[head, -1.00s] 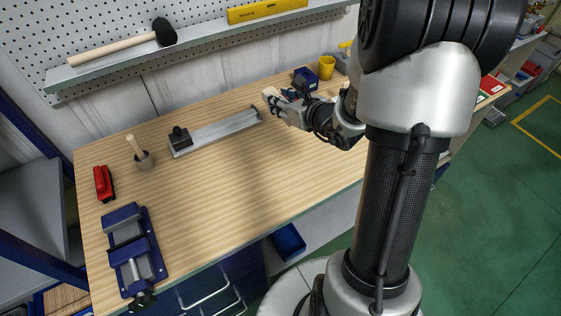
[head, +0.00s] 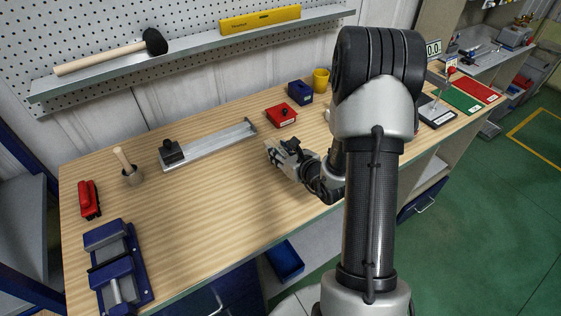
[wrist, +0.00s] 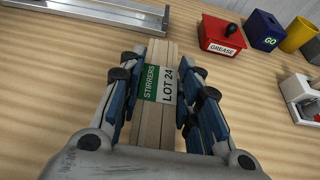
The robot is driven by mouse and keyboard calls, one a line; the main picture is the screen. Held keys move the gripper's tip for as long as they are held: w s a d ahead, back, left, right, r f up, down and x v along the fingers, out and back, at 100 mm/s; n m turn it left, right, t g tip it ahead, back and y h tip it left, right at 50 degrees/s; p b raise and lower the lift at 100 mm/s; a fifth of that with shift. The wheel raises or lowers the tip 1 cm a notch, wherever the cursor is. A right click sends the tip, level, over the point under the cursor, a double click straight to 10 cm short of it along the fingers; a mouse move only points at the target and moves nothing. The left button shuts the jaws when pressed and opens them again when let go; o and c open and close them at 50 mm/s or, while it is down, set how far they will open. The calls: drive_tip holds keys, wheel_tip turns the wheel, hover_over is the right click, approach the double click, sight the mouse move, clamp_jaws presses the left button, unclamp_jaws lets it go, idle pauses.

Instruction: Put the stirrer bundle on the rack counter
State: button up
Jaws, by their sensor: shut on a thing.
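The stirrer bundle (wrist: 152,122) is a flat stack of pale wooden sticks with a green and white band reading "STIRRERS" and "LOT 24". In the wrist view it lies lengthwise between the blue-padded fingers of my gripper (wrist: 160,85), which are shut on it. In the head view my gripper (head: 279,152) is over the right half of the wooden bench (head: 215,200); the bundle is hardly distinguishable there. I cannot tell which surface is the rack counter; a counter with a green mat (head: 460,98) and a red mat (head: 480,88) is at the right.
A red grease box (head: 281,115), blue "GO" box (head: 300,91) and yellow cup (head: 321,80) stand beyond my gripper. The bench's front middle is clear.

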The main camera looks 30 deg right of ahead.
drive_tip(key=shift+f+b, duration=0.45)
drive_tip(key=shift+f, duration=1.2)
drive_tip(key=shift+f, duration=0.25)
drive_tip(key=o, duration=1.1)
drive_tip(key=shift+r, duration=0.15)
